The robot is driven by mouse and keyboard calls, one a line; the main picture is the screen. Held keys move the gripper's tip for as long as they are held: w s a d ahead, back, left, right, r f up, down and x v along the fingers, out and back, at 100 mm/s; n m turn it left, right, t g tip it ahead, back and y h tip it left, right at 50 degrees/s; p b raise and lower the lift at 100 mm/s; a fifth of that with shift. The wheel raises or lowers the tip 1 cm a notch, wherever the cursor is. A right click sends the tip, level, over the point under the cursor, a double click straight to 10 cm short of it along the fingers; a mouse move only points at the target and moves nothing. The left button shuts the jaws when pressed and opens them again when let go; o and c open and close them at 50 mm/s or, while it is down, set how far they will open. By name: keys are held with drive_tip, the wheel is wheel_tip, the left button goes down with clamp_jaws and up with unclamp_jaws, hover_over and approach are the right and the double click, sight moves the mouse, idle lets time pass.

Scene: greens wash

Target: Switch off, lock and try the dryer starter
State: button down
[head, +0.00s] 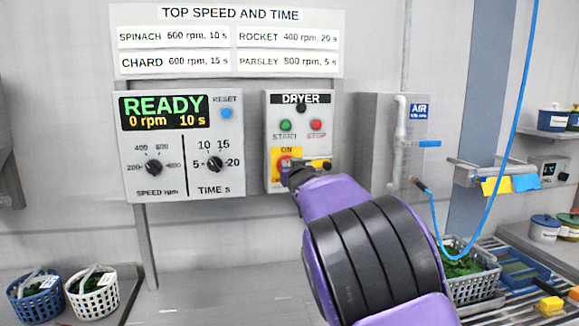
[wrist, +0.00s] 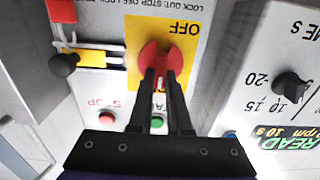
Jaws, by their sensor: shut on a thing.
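The dryer starter box (head: 272,112) hangs on the wall with a dark lamp, a green START button (head: 285,125) and a red STOP button (head: 315,125). Its red rotary handle (wrist: 160,56) sits on a yellow plate (wrist: 137,30) marked ON and OFF. My gripper (wrist: 161,78) is shut on the red handle; in the head view my gripper (head: 291,176) covers most of it. I cannot tell which way the handle points. Beside the plate is a yellow slide piece (wrist: 92,59) with a black knob (wrist: 63,65). A red block (wrist: 61,10) shows near it, partly cut off.
Left of the starter, a control panel (head: 184,185) shows READY, 0 rpm, 10 s. A grey box (head: 372,115) with an air pipe stands to the right. A blue hose (head: 519,90) hangs further right. Baskets (head: 93,297) stand on the counter at left; the counter middle is clear.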

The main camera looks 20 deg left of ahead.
drive_tip(key=shift+f+b, duration=0.1)
drive_tip(key=shift+b, duration=0.3)
drive_tip(key=shift+s+a+f+n+b, duration=0.15)
drive_tip(key=shift+n+b, duration=1.3)
drive_tip(key=shift+n, duration=1.5)
drive_tip(key=shift+s+a+f+n+b, duration=0.15)
drive_tip(key=shift+n+b, duration=1.3)
drive_tip(key=shift+n, duration=1.45)
drive_tip(key=shift+a+f+n+b, duration=0.15)
drive_tip(key=shift+n+b, duration=1.3)
drive_tip(key=shift+n, duration=1.8)
drive_tip(key=c, duration=0.9)
unclamp_jaws()
drive_tip(key=shift+o, duration=0.2)
